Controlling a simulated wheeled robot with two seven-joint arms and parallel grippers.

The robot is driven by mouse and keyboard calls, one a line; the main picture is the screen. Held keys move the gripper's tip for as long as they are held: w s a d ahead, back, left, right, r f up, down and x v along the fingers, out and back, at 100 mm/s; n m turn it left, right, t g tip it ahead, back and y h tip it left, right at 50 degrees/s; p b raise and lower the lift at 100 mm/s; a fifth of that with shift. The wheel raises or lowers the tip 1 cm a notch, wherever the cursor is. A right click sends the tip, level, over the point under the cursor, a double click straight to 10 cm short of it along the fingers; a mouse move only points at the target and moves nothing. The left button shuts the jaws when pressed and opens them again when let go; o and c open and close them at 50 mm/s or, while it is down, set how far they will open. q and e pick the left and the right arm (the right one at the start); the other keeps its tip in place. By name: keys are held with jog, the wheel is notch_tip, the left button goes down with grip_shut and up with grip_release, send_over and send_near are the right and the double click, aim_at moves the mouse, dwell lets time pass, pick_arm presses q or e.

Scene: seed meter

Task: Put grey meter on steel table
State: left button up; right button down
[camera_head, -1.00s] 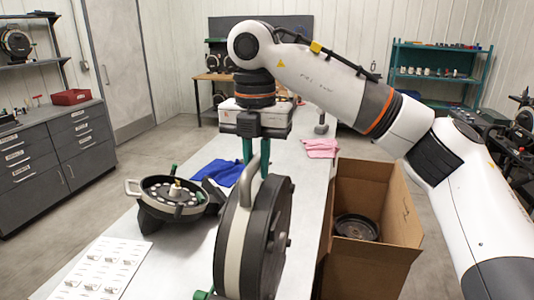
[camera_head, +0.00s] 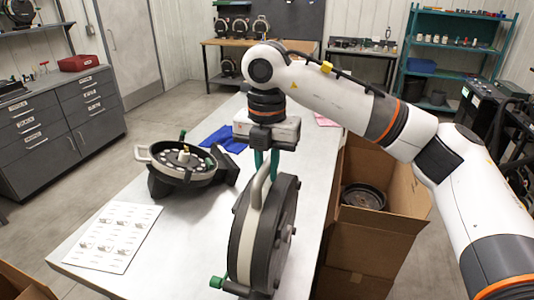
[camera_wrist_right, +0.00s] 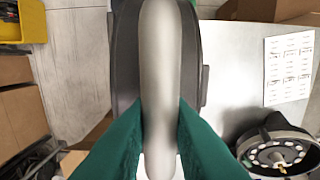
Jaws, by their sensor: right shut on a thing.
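The grey meter (camera_head: 264,240) is a round black disc with a light grey rim band and a grey loop handle, held upright on its edge. My right gripper (camera_head: 266,160) has green fingers shut on the handle at its top. In the right wrist view the handle (camera_wrist_right: 160,60) runs between the green fingers (camera_wrist_right: 158,115). The steel table (camera_head: 125,205) lies behind and left of the meter in the head view; whether the meter's underside touches it I cannot tell. My left gripper is not in view.
An open black meter (camera_head: 184,160) lies on the table at the left, with a blue cloth (camera_head: 220,136) behind it.

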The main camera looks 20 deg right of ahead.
jog(key=shift+f+p, duration=0.3)
jog(key=shift+f, duration=0.7)
jog(key=c, duration=1.7)
grip_release()
jog(key=shift+f, duration=0.25)
jog(key=o, duration=0.4)
jog(key=shift+s+r, duration=0.1)
jog(key=shift+s, duration=0.1)
jog(key=shift+w, duration=0.1)
jog(key=shift+r, duration=0.35)
notch_tip(320, 180, up, 11)
jog(key=shift+r+b, duration=0.2)
jog(key=shift+b, duration=0.7)
